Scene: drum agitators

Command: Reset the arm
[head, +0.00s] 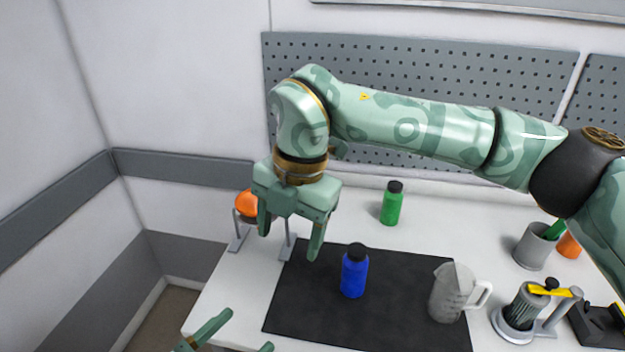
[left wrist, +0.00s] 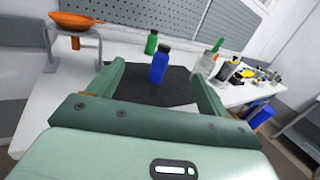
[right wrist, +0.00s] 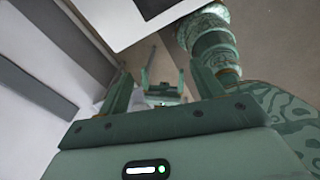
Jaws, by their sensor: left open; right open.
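My right gripper (head: 288,245) is open and empty. It hangs pointing down at the left of the table, in front of the orange funnel and above the mat's left edge. My left gripper (head: 248,329) is open and empty, low at the table's front left. In the left wrist view its fingers (left wrist: 157,70) frame the blue bottle (left wrist: 160,65), which is farther off and not touched. The right wrist view shows the right fingers (right wrist: 160,70) apart, with my other gripper beyond them.
The blue bottle (head: 354,272) and a grey pitcher (head: 452,292) stand on the black mat (head: 400,325). A green bottle (head: 391,204) stands behind. The orange funnel (head: 245,203) sits in a stand at left. A grey cup (head: 534,248) and a geared device (head: 524,308) stand at right.

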